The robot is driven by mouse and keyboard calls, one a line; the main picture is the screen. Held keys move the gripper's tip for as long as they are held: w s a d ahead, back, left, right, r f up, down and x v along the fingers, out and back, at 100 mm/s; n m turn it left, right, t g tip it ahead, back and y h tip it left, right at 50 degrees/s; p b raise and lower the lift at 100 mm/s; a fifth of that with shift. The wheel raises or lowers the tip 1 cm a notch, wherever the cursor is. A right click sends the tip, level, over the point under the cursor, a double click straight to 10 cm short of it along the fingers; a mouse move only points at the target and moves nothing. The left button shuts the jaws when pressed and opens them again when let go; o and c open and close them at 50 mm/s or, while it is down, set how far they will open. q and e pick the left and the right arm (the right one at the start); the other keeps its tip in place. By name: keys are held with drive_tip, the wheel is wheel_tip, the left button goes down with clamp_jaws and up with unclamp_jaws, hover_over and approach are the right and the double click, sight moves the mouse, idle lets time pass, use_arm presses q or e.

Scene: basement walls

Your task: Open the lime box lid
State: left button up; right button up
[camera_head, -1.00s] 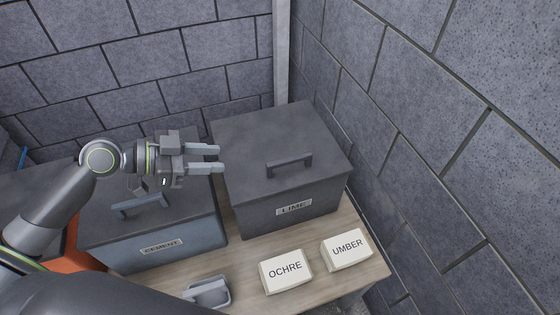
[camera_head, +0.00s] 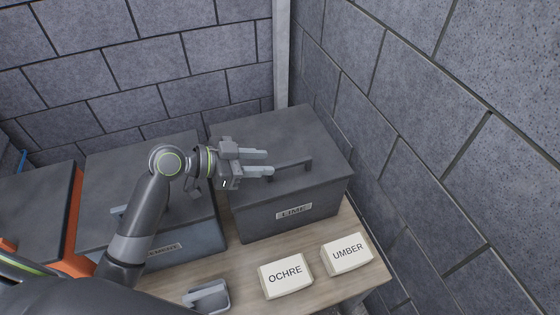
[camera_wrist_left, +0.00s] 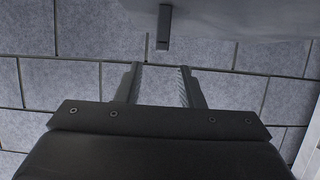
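The lime box (camera_head: 290,218) is a dark grey box with a LIME label on its front, standing on the wooden table. Its lid (camera_head: 290,130) is shut and has a bar handle (camera_head: 292,166) on top. My left gripper (camera_head: 270,163) is open and empty, its two fingers pointing right toward the left end of the handle, seemingly not around it. In the left wrist view the open fingers (camera_wrist_left: 163,70) show with the handle (camera_wrist_left: 164,28) beyond them, roughly centred between them. My right gripper is not in view.
The cement box (camera_head: 190,238) stands left of the lime box, partly behind my left arm. An orange-sided box (camera_head: 75,235) is further left. Block walls (camera_head: 430,140) close the corner.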

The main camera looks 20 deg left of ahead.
sight(288, 163)
use_arm(q)
drive_tip(key=shift+x, duration=2.8)
drive_tip(key=shift+c, duration=0.3)
clamp_jaws()
